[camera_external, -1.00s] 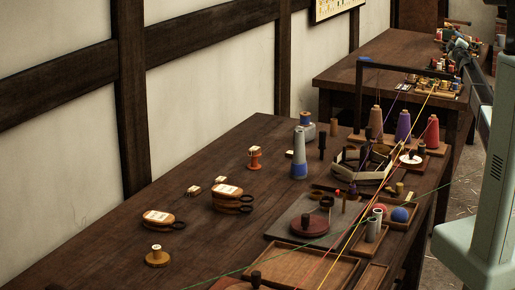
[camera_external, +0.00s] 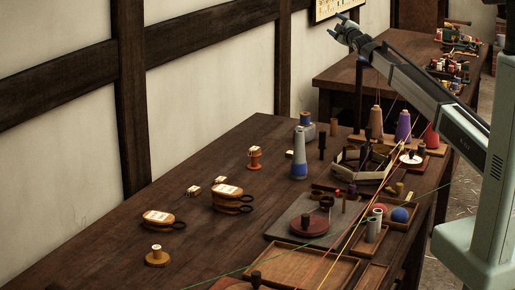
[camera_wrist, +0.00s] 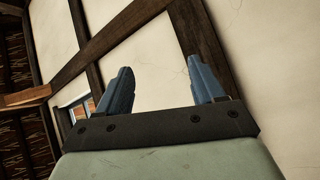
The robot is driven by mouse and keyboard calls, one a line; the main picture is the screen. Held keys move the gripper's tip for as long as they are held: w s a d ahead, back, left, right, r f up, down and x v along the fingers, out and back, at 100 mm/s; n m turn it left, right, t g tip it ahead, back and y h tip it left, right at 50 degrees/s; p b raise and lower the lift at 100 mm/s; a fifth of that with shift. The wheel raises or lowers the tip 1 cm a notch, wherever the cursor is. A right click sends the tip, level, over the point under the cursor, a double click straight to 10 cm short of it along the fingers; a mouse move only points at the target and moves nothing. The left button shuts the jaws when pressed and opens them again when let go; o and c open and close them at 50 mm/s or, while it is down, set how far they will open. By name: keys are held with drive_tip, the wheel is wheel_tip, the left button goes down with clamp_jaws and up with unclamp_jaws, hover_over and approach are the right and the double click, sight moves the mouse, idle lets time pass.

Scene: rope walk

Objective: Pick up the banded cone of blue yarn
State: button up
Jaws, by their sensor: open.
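The banded cone of yarn (camera_external: 299,160) stands upright on the dark wooden table, left of the wooden trays. It has a blue lower part and a pale grey band above. My gripper (camera_external: 341,26) is open and empty in the external view, high above the table, up and to the right of the cone. In the wrist view my gripper (camera_wrist: 158,88) shows two blue fingers spread apart with only the wall behind them. The cone is not in the wrist view.
A blue-topped spool (camera_external: 306,120) stands just behind the cone. An orange spool (camera_external: 255,159) is to its left. A polygonal wooden holder (camera_external: 350,172) and a purple cone (camera_external: 403,126) are to its right. Thin coloured threads cross the table's right side.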

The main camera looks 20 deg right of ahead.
drive_tip(key=s+a+f+g+y, duration=0.1)
drive_tip(key=s+a, duration=0.1)
drive_tip(key=a, duration=0.6)
drive_tip(key=m+g+y, duration=0.3)
drive_tip(key=m+g, duration=0.2)
drive_tip(key=g, duration=0.9)
approach(297, 140)
drive_tip(key=w+f, duration=0.2)
drive_tip(key=w+a+f, duration=0.1)
drive_tip(key=w+f, duration=0.1)
drive_tip(key=shift+w+a, duration=0.15)
drive_tip(key=shift+a, duration=0.1)
drive_tip(key=shift+s+f+x, duration=0.1)
drive_tip(key=shift+s+x, duration=0.05)
drive_tip(key=shift+x, duration=0.75)
drive_tip(key=shift+s+f+x, duration=0.1)
drive_tip(key=shift+x, duration=0.85)
drive_tip(key=shift+s+f+x, duration=0.1)
drive_tip(key=shift+s+x, duration=0.05)
drive_tip(key=shift+x, duration=0.75)
drive_tip(key=shift+d, duration=0.2)
drive_tip(key=shift+c, duration=0.5)
drive_tip(key=c, duration=1)
